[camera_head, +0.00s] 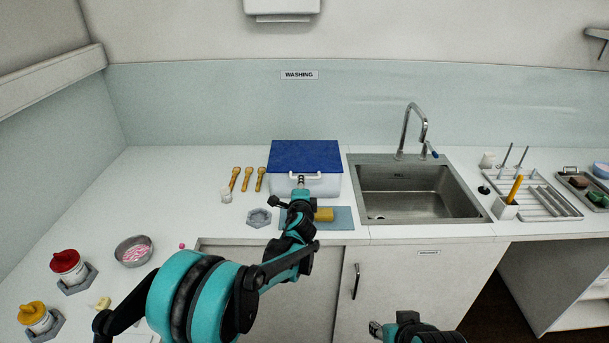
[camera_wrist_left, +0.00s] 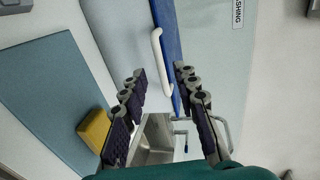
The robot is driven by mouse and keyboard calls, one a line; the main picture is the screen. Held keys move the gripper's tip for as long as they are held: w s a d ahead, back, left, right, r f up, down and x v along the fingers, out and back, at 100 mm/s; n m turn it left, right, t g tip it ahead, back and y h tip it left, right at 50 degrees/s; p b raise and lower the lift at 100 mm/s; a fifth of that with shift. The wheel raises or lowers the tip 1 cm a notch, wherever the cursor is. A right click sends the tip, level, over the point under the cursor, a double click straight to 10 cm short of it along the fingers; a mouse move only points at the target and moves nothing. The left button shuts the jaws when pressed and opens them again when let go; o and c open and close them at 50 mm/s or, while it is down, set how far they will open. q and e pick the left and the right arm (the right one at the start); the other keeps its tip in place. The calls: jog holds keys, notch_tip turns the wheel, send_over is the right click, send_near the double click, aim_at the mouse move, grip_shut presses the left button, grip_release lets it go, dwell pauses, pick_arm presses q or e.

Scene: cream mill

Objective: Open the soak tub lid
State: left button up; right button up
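The soak tub (camera_head: 330,184) is a pale box against the back of the counter, left of the sink. Its blue lid (camera_head: 305,155) lies flat and closed on top. A white bar handle (camera_wrist_left: 160,62) stands out from the lid's front edge. My left gripper (camera_head: 300,182) is at the tub's front, by the handle. In the left wrist view its fingers (camera_wrist_left: 160,82) are spread, with the handle in the gap between them and no clear contact. My right gripper (camera_head: 376,328) is low at the bottom edge, away from the tub; its finger state is unclear.
A yellow sponge (camera_head: 324,214) on a blue-grey mat (camera_head: 344,222) lies in front of the tub. Wooden-handled tools (camera_head: 248,178) and a grey hexagonal holder (camera_head: 259,217) are to the left. The sink (camera_head: 410,190) and a drying rack (camera_head: 560,206) are to the right.

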pick_arm(q)
jog(key=b+x, duration=0.1)
jog(key=x, duration=0.5)
jog(key=shift+w+f+b, duration=0.1)
jog(key=shift+w+b, duration=0.2)
jog(key=shift+a, duration=0.1)
grip_shut()
